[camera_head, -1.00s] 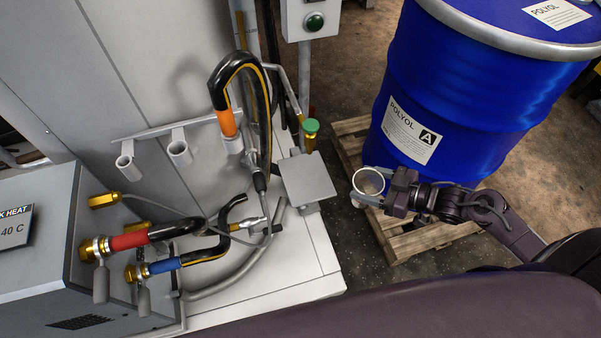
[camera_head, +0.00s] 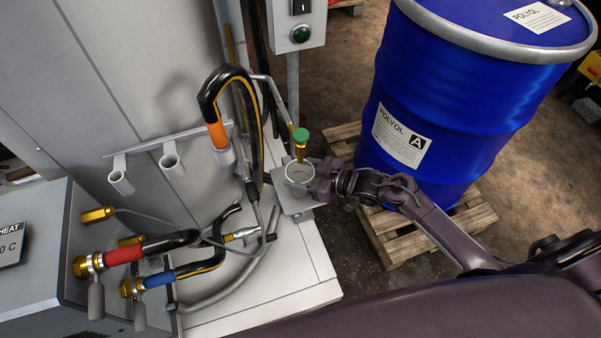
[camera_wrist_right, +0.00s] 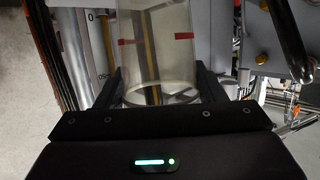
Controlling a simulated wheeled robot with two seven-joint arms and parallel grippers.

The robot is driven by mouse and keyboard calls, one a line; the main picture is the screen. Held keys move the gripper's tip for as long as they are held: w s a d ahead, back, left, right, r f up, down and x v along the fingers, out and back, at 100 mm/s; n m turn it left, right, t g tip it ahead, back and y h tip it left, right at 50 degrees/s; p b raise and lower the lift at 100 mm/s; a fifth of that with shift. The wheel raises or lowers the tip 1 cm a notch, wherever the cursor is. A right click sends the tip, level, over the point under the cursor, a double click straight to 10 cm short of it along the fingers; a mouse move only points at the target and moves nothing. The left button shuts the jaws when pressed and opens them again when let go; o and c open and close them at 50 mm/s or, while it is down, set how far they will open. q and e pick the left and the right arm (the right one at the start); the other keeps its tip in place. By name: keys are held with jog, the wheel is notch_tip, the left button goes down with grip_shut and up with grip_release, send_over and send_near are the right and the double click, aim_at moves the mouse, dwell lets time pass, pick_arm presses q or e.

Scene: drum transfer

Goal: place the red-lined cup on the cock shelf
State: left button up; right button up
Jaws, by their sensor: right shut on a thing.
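The clear cup with a red line (camera_wrist_right: 152,65) is between the two fingers of my right gripper (camera_wrist_right: 158,88) in the right wrist view. In the head view the cup (camera_head: 299,176) shows its round rim, and my right gripper (camera_head: 304,182) is shut around it from the right. The cup is over the small grey square cock shelf (camera_head: 290,205), just by the cock with the green knob (camera_head: 301,136). I cannot tell whether the cup's base touches the shelf. My left gripper is not in view.
A blue drum (camera_head: 440,100) stands on a wooden pallet (camera_head: 385,241) at the right. A hose with an orange cuff (camera_head: 217,134) hangs left of the shelf. Red-cuffed (camera_head: 125,255) and blue-cuffed (camera_head: 160,279) hoses lie at lower left. A grey switch box (camera_head: 297,22) is above.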

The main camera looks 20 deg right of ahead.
jog(key=shift+f, duration=0.25)
jog(key=shift+f, duration=0.2)
jog(key=o, duration=1)
jog(key=shift+r, duration=0.1)
jog(key=shift+o, duration=0.2)
jog(key=shift+r, duration=0.2)
jog(key=v, duration=1.2)
